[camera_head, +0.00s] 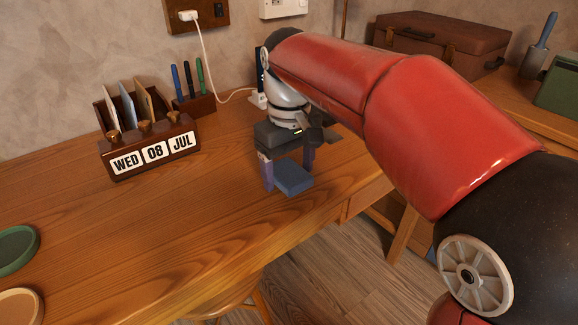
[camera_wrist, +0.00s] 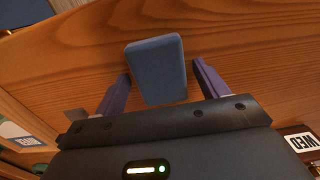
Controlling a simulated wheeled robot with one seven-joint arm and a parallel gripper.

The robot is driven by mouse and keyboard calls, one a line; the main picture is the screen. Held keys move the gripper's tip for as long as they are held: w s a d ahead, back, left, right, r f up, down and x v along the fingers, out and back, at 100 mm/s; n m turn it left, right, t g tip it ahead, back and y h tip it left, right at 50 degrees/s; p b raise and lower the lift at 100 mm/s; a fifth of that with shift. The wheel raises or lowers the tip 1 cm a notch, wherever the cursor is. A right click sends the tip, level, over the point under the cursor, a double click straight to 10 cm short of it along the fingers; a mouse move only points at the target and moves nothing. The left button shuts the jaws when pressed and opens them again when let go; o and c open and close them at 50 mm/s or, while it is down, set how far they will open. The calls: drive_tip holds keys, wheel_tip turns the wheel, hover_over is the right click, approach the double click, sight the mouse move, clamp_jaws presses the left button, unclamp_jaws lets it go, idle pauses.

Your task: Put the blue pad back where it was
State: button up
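The blue pad (camera_head: 293,178) is a small rectangular block on the wooden desk, near its front edge. In the wrist view the pad (camera_wrist: 156,68) lies ahead of my gripper, its near end between the fingers. My gripper (camera_head: 288,168) points down at the desk with its two purple fingers spread. In the wrist view my gripper (camera_wrist: 162,83) is open. The left finger is close to the pad's side, and a gap shows at the right finger. Whether the left finger touches the pad, I cannot tell.
A wooden calendar organizer (camera_head: 150,140) and a pen holder (camera_head: 194,105) stand left of my gripper. A white charging cable (camera_head: 213,75) runs down behind. Green (camera_head: 16,248) and tan (camera_head: 20,306) round items lie at the far left. The desk's middle left is clear.

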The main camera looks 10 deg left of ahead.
sight(290, 171)
wheel_tip(290, 171, up, 12)
drive_tip(key=p, duration=0.2)
drive_tip(key=shift+r, duration=0.15)
idle(0.4)
drive_tip(key=shift+d, duration=0.1)
drive_tip(key=s+d+f+m+t, duration=0.1)
drive_tip(key=s+d+f+m, duration=0.15)
drive_tip(key=d, duration=0.55)
drive_tip(key=s+d+f+m+t, duration=0.2)
drive_tip(key=s+d+m, duration=0.1)
drive_tip(key=d, duration=0.5)
drive_tip(key=s+d+f+m+t, duration=0.2)
drive_tip(key=s+d+f+m, duration=0.2)
drive_tip(key=s+d+f, duration=0.5)
wheel_tip(290, 171, down, 3)
drive_tip(key=shift+s+d+f+t, duration=0.1)
drive_tip(key=shift+s+d+t, duration=0.05)
drive_tip(key=shift+d+t, duration=0.2)
drive_tip(key=shift+m, duration=0.25)
